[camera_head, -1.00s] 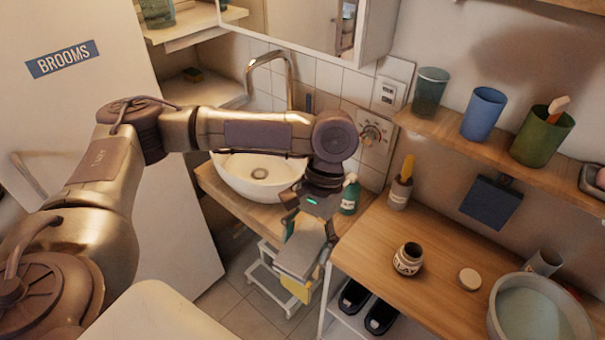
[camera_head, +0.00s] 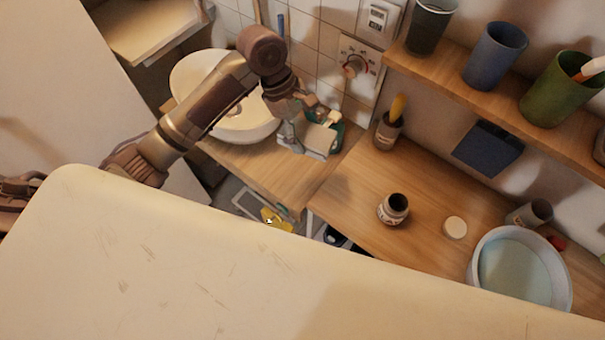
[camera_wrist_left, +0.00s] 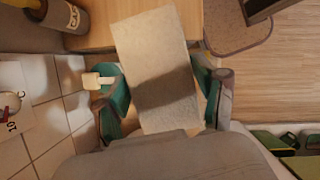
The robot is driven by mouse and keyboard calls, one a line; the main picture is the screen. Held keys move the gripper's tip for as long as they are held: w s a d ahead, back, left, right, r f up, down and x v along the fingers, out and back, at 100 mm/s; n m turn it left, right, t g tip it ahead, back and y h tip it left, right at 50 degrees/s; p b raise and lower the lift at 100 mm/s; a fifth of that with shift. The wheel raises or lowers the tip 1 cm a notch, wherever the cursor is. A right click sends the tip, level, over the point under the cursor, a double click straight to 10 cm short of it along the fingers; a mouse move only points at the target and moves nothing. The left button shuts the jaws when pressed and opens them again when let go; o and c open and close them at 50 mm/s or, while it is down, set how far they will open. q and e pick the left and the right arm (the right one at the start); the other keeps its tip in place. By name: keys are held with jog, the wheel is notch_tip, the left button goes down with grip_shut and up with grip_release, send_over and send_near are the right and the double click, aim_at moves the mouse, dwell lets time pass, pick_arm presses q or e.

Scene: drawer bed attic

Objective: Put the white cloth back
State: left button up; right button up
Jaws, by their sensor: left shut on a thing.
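The white cloth (camera_wrist_left: 158,75) is a flat, pale, stiff-looking rectangle. It fills the middle of the left wrist view, between the two green-padded fingers of my left gripper (camera_wrist_left: 160,100). The gripper is shut on it. In the head view my left gripper (camera_head: 308,135) is over the wooden counter (camera_head: 262,172), just right of the white sink (camera_head: 190,75), and the cloth hangs small and pale at its tip. I cannot tell whether the cloth touches the counter. My right gripper is not in view.
A soap bottle's white pump (camera_wrist_left: 98,80) is close beside the left finger. A brush holder (camera_head: 387,130), a dark jar (camera_head: 393,208), a round lid (camera_head: 455,228) and a basin (camera_head: 520,268) stand on the right-hand counter. A shelf with cups (camera_head: 495,55) overhangs it.

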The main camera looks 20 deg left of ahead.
pick_arm(q)
jog(key=shift+w+a+f+n+t, duration=0.2)
jog(key=shift+a+f+n, duration=0.1)
jog(key=shift+f+n, duration=0.15)
jog(key=shift+w+a+f+n+t, duration=0.15)
jog(key=shift+a+f+n, duration=0.1)
jog(key=shift+f+n, duration=0.2)
notch_tip(320, 180, down, 3)
send_over(306, 178)
jog(key=a, duration=0.2)
jog(key=f, duration=1)
jog(key=shift+s+d+f, duration=0.1)
jog(key=shift+d+f, duration=0.1)
jog(key=shift+d, duration=0.05)
notch_tip(306, 178, down, 3)
jog(key=shift+f, duration=0.65)
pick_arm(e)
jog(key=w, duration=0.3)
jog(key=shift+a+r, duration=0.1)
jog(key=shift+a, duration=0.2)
pick_arm(q)
jog(key=shift+f, duration=0.1)
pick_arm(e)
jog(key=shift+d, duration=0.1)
pick_arm(q)
jog(key=o, duration=0.8)
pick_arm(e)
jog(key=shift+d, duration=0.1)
